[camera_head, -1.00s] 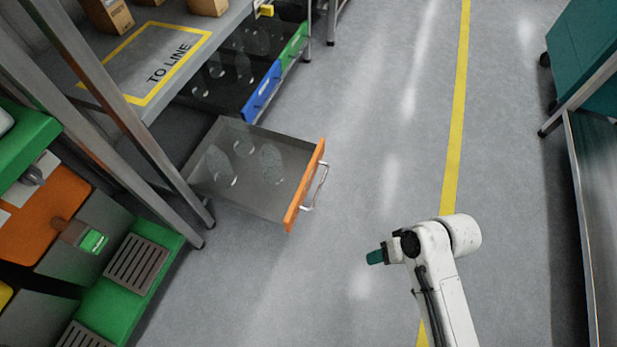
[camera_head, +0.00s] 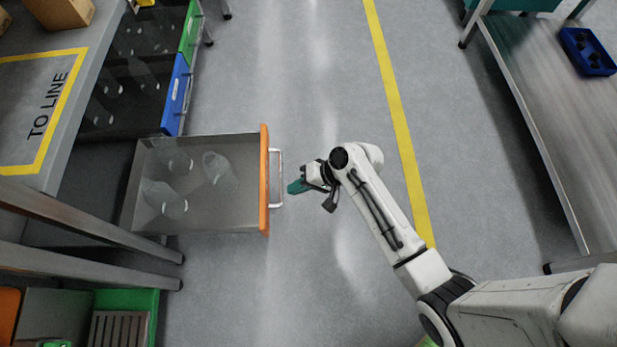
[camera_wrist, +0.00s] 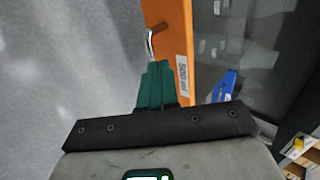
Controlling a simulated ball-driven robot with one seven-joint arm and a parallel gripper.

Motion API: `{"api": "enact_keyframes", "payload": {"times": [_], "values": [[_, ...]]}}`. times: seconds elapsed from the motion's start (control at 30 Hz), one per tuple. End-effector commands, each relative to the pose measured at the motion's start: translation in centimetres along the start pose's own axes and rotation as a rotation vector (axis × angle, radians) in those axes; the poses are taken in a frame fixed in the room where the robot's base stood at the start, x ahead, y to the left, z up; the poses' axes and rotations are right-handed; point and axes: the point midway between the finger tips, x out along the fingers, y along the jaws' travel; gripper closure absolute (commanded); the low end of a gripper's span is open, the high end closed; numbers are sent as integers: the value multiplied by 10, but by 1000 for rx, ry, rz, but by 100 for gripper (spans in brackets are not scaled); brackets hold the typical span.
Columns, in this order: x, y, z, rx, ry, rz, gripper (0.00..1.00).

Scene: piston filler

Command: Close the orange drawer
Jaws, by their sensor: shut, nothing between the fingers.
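The orange drawer (camera_head: 264,180) stands pulled out from under the bench on the left, with several clear bottles lying inside. Its orange front faces right and carries a pale metal handle (camera_head: 279,178). My gripper (camera_head: 297,187) is just right of the handle, with its teal fingers pointing left at it. In the wrist view the shut, empty fingers (camera_wrist: 157,85) lie in front of the orange front (camera_wrist: 176,45), near the handle (camera_wrist: 150,43) and a white label (camera_wrist: 183,78). I cannot tell whether the fingers touch the handle.
Blue (camera_head: 176,95) and green (camera_head: 190,33) drawer fronts sit beyond the orange drawer. The bench top (camera_head: 40,120) with "TO LINE" is at left, and its metal legs stand near the drawer. A steel table (camera_head: 545,110) stands at right. The floor between is clear.

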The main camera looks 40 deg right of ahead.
Motion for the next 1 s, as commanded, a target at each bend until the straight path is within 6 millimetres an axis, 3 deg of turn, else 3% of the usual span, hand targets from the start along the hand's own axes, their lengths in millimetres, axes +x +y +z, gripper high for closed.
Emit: {"api": "enact_keyframes", "payload": {"times": [0.03,0.13,0.33,1.0], "values": [[15,4,0,-2,-3,1,100],[32,3,0,-3,-2,1,100],[48,-19,0,-5,-1,1,100],[55,-29,0,-2,0,1,100]]}}
